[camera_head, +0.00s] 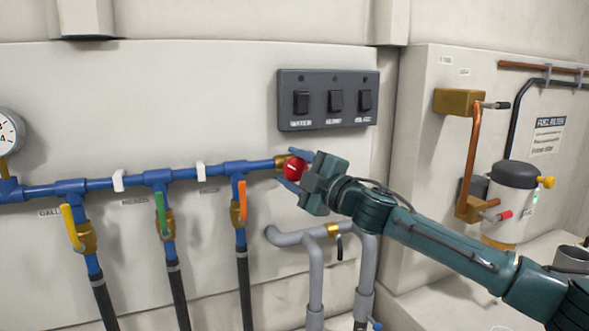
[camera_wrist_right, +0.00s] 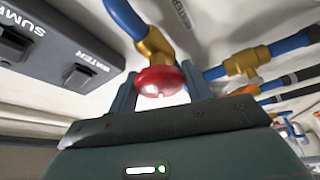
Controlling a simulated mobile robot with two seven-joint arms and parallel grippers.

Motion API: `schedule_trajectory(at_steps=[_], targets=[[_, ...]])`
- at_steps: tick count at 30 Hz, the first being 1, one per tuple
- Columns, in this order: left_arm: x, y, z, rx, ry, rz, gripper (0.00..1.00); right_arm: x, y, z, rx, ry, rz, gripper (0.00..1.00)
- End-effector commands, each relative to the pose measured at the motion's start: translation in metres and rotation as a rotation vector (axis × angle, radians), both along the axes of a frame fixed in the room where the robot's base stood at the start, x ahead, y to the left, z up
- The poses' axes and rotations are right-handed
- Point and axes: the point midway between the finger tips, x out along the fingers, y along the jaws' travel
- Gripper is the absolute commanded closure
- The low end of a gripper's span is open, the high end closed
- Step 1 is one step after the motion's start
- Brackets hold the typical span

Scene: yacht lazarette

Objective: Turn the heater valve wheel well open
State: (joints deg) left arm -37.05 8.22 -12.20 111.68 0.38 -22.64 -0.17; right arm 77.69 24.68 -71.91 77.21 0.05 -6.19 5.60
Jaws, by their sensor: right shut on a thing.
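A red round valve wheel (camera_head: 294,169) sits on a brass fitting at the right end of the blue pipe on the wall. My right gripper (camera_head: 296,169) is at the wheel, with one finger above it and one below it, shut on it. In the right wrist view the red wheel (camera_wrist_right: 161,81) shows between the two fingers, with the brass valve body (camera_wrist_right: 153,45) behind it. Labels near the wheel are too small or blurred to read. My left gripper is not in view.
A dark switch panel (camera_head: 328,99) is just above the gripper. Grey pipes (camera_head: 315,250) run below it. Yellow (camera_head: 70,225), green (camera_head: 160,213) and orange (camera_head: 242,202) lever valves hang from the blue pipe on the left. A fuel filter (camera_head: 512,195) is at the right.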

Motion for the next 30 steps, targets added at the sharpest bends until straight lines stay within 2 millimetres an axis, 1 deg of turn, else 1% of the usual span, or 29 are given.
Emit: schedule_trajectory(at_steps=[8,20,21,27,30], targets=[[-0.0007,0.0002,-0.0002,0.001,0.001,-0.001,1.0,0.0002,-0.0004,0.0002,-0.052,-0.022,-0.001,0.74],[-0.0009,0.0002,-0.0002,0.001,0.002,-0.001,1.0,0.0,0.0001,-0.0002,-0.055,-0.023,0.0,0.74],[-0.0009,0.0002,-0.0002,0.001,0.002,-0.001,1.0,0.0,0.0001,-0.0002,-0.054,-0.022,0.0,0.48],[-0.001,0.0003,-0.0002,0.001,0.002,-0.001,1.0,-0.0001,0.0003,-0.0001,-0.054,-0.023,0.0,0.31],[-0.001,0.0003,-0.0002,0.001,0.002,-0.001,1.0,-0.0001,0.0003,-0.0001,-0.054,-0.023,0.0,0.3]])
